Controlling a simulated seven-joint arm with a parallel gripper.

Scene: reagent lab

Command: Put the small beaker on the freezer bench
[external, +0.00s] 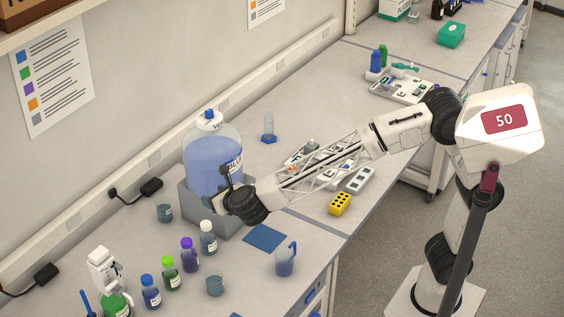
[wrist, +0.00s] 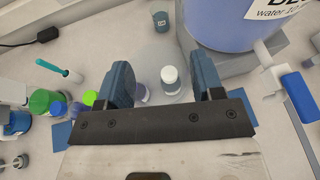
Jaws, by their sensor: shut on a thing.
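In the wrist view my gripper (wrist: 164,80) has its two dark blue fingers spread wide around a faint, clear round glass vessel (wrist: 152,62), apparently the small beaker. Its outline is hard to see, and bottles show through it. In the external view my gripper (external: 226,190) is above the near bench, in front of the big blue water carboy (external: 213,165); the held vessel cannot be made out there. No label shows which bench is the freezer bench; a farther bench section (external: 415,45) lies at the top right.
Other beakers stand by the wall (external: 164,213) and near the front (external: 215,284). A yellow block (external: 340,204) and a green box (external: 451,35) stand farther off.

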